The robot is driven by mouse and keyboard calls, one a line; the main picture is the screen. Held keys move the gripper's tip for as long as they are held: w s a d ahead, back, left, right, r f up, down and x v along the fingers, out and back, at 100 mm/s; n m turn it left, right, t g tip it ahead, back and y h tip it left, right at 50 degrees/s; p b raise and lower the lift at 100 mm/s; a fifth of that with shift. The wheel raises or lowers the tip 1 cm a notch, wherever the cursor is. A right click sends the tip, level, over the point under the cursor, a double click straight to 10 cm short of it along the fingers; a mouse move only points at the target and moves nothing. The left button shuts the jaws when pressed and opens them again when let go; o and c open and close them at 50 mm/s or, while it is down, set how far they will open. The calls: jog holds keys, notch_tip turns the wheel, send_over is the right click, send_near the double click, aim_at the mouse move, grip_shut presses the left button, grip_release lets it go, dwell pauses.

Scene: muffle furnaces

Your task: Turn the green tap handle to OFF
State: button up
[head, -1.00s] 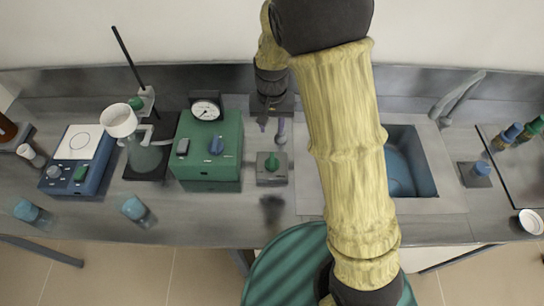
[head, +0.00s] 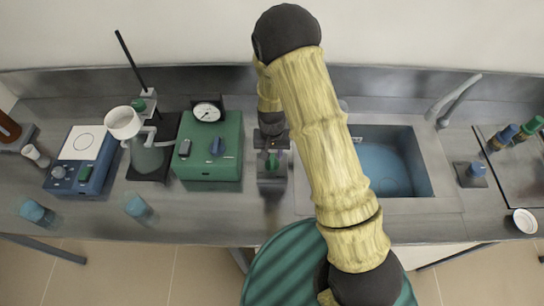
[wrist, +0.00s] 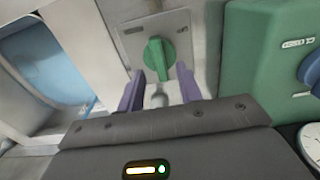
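The green tap handle (wrist: 157,56) is a round knob with a raised grip bar, on a grey plate (wrist: 185,28) with small dark marks on either side that I cannot read. In the wrist view its bar runs nearly up and down the picture. My gripper (wrist: 160,88) is open and empty, its two purple fingers apart just short of the handle. In the head view the handle (head: 272,163) shows partly beneath my gripper on its grey box (head: 272,182). Whether the fingers touch it I cannot tell.
A green pump box with gauge (head: 212,170) stands close left of the tap. A sink (head: 432,165) lies to the right, partly behind my arm. A flask with funnel (head: 145,150) and a blue device (head: 82,165) stand further left. Blue-capped bottles (head: 137,205) stand near the front edge.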

aim_at(272, 161)
jog(key=shift+f+p, duration=0.35)
jog(key=shift+f, duration=1.45)
grip_shut()
